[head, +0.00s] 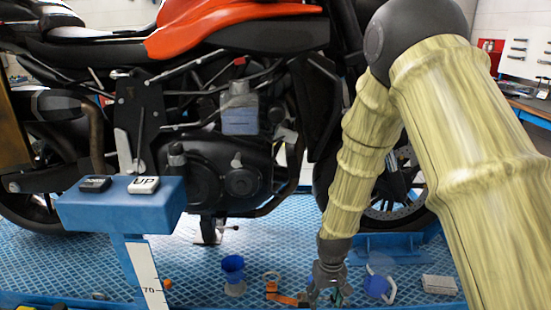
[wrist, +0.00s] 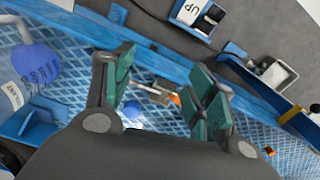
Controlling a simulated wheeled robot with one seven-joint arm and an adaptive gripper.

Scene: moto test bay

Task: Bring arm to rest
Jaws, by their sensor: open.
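My gripper (head: 327,294) hangs at the end of my arm, pointing down, low over the blue lift platform (head: 200,275) at the front of the motorcycle's side. My arm reaches in from the right and bends sharply down. In the wrist view my gripper (wrist: 163,92) shows two green-padded fingers spread apart with nothing held between them. An orange-ended metal piece (wrist: 155,95) shows beyond the gap between the fingers. I cannot tell whether the fingertips touch anything.
The orange motorcycle (head: 220,20) stands behind my arm. A blue control post (head: 120,205) with an UP button stands at left. A blue cup (head: 233,264), an orange-ended piece (head: 285,298), a blue jug (head: 377,285) and a white box (head: 440,284) sit near my gripper.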

